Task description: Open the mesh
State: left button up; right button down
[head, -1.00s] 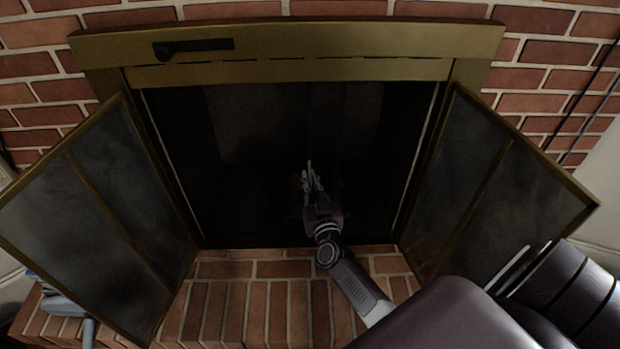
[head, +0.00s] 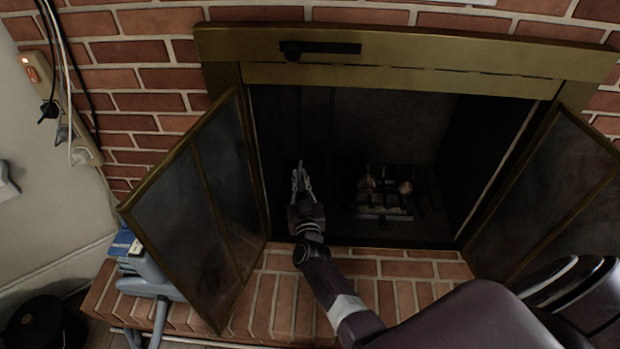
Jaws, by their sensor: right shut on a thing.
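The dark mesh (head: 318,125) hangs inside the fireplace opening, bunched toward its left side. Its outline is hard to make out against the dark firebox. My right gripper (head: 299,172) reaches into the left part of the opening and is shut on the mesh. The exact contact is too dark to see clearly. To the right of the gripper the firebox shows, with a grate and logs (head: 385,192) in it. My left gripper is not in view.
The left glass door (head: 190,215) and right glass door (head: 550,195) stand swung outward. A brass frame (head: 420,55) tops the opening. A brick hearth (head: 270,305) lies in front. A grey-blue object (head: 150,278) stands beyond the left door.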

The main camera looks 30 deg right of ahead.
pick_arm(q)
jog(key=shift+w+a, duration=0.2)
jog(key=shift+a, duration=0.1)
pick_arm(e)
jog(key=shift+w+a, duration=0.4)
jog(key=shift+a, duration=0.35)
jog(key=c, duration=2.4)
grip_release()
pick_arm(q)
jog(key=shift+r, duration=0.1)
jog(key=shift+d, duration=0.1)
pick_arm(e)
jog(key=shift+d, duration=0.15)
